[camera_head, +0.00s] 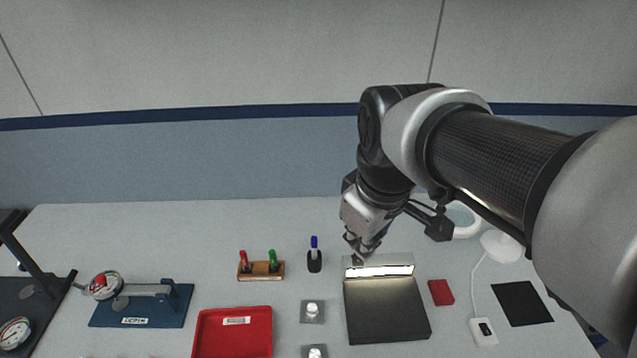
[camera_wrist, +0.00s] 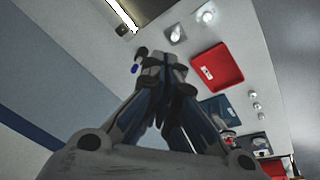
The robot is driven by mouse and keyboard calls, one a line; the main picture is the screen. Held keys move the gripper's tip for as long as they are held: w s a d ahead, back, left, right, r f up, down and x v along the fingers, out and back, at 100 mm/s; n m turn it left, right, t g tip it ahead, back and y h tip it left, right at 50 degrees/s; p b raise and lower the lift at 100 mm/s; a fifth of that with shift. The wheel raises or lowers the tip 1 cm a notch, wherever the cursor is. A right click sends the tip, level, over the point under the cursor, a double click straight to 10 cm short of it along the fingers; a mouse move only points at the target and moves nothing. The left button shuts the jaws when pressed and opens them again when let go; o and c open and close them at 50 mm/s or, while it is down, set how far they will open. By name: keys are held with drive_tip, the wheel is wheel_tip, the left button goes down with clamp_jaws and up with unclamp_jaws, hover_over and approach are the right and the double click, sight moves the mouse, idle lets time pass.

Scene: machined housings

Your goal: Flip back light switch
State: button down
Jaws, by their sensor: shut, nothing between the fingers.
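A white switch box (camera_head: 484,331) with a small dark rocker lies at the front right of the table, with a white cord running back from it towards a white round-based fixture (camera_head: 501,246). The rocker's position is too small to tell. A light bar (camera_head: 378,271) glows bright white at the back edge of a dark panel (camera_head: 387,312); part of a bright strip also shows at the top of the wrist view (camera_wrist: 122,15). My gripper (camera_head: 358,255) is shut and empty, near the bar's left end and well left of the switch box. Its fingertips meet in the wrist view (camera_wrist: 163,58).
A red block (camera_head: 440,292) and a black mat (camera_head: 522,304) lie right of the panel. A red tray (camera_head: 232,335), a pen holder (camera_head: 261,271), a blue-capped marker (camera_head: 314,255) and a blue gauge stand (camera_head: 141,308) are to the left. Bare table shows between them.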

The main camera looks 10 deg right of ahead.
drive_tip(key=w+d+f+n+g, duration=0.1)
drive_tip(key=w+d+f+n, duration=0.15)
drive_tip(key=w, duration=0.25)
drive_tip(key=w+d+f+n+g, duration=0.1)
drive_tip(key=w+f+n, duration=0.15)
drive_tip(key=w, duration=0.35)
drive_tip(key=n+g, duration=0.1)
drive_tip(key=n, duration=0.4)
hover_over(353, 258)
wheel_tip(353, 258, down, 7)
drive_tip(key=shift+f+b, duration=0.2)
drive_tip(key=shift+b, duration=0.2)
wheel_tip(353, 258, down, 13)
drive_tip(key=b, duration=0.4)
drive_tip(key=shift+a+f+b, duration=0.1)
drive_tip(key=shift+b, duration=0.3)
drive_tip(key=shift+f, duration=0.45)
drive_tip(key=shift+f, duration=0.3)
